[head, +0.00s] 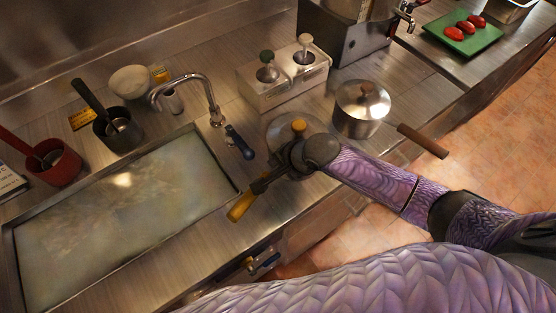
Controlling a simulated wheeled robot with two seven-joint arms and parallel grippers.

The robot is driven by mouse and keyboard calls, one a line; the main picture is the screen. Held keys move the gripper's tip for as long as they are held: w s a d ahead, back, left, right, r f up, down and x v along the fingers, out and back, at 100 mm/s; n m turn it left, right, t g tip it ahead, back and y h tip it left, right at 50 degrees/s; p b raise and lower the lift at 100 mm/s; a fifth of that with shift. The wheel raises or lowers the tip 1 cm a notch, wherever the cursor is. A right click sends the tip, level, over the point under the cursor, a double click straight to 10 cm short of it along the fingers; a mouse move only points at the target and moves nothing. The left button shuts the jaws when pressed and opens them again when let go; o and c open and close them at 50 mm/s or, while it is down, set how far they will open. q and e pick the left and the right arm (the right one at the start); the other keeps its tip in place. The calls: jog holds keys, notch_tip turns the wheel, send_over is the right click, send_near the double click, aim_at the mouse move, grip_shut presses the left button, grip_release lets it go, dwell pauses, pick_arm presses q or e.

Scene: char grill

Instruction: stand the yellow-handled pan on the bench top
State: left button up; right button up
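The yellow-handled pan shows in the head view as a round metal disc (283,128), with a dark shank running down-left to a yellow grip (241,206) near the sink's right edge. A small yellow knob stands at the disc's upper part. My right gripper (284,163) is over the disc's near side, where the shank begins. Its wrist hides part of the disc, and its fingers are too dark and small to tell if they are closed on the pan. The bench top (219,95) is steel. I cannot tell whether the pan touches it. My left gripper is out of view.
A lidded pot (361,112) with a brown handle stands right of the pan. A pump dispenser box (283,80) stands behind. The sink (120,215) with its tap (208,95) is left. Black (117,135) and red (53,165) pots stand beyond it.

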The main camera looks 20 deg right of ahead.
jog(key=o, duration=0.3)
jog(key=shift+o, duration=0.2)
jog(key=shift+s+d+r, duration=0.1)
jog(key=shift+s+r, duration=0.05)
jog(key=shift+r, duration=0.25)
jog(key=p+v, duration=0.4)
jog(key=v, duration=0.7)
jog(key=shift+s+d, duration=0.1)
jog(key=shift+d, duration=0.05)
